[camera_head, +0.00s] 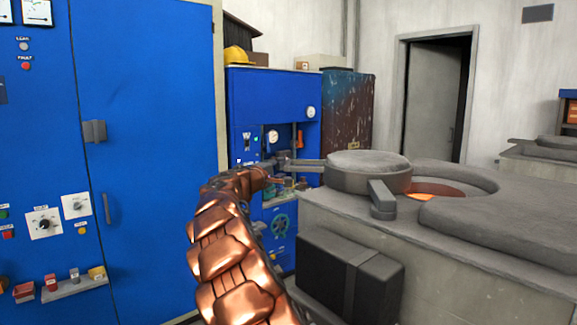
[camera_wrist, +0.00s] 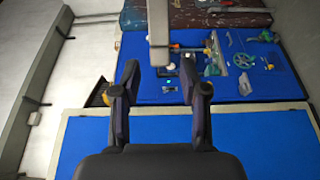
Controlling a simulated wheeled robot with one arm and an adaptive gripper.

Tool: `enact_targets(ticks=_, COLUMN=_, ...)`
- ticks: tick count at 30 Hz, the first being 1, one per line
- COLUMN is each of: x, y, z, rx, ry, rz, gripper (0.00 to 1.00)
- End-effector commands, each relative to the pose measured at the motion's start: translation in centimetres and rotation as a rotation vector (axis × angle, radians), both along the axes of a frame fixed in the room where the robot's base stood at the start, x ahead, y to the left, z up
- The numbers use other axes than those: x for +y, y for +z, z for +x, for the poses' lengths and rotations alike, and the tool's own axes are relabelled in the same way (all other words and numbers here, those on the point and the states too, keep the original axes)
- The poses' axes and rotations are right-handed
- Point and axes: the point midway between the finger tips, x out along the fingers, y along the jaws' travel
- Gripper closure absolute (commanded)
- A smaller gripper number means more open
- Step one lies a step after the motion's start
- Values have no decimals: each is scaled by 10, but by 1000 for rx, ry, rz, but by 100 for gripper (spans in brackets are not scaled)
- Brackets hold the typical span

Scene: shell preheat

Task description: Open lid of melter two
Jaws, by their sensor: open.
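A grey melter (camera_head: 450,259) stands at the right in the head view. Its thick round lid (camera_head: 368,160) sits toward the left of the round opening, and an orange glow (camera_head: 436,190) shows in the uncovered part. A straight handle bar (camera_head: 303,165) sticks out left from the lid. My gripper (camera_head: 280,163) is small and partly hidden by my copper arm at the bar's outer end. In the wrist view my gripper (camera_wrist: 160,72) is open, with the grey bar (camera_wrist: 159,28) lined up between its fingertips. I cannot tell whether they touch. No number shows on the melter.
A tall blue cabinet (camera_head: 150,150) stands close on the left. A blue panel unit (camera_head: 270,95) with gauges and a rusty locker (camera_head: 348,110) stand behind my gripper. Another grey melter top (camera_head: 545,150) shows at the far right. A doorway (camera_head: 433,98) is at the back.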

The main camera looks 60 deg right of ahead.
Motion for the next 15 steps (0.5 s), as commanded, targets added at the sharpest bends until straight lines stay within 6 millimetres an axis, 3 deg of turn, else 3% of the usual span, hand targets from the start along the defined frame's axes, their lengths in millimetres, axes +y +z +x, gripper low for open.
enact_targets(ticks=15, x=-50, y=-1, z=5, rx=0, ry=-2, rz=4, gripper=56)
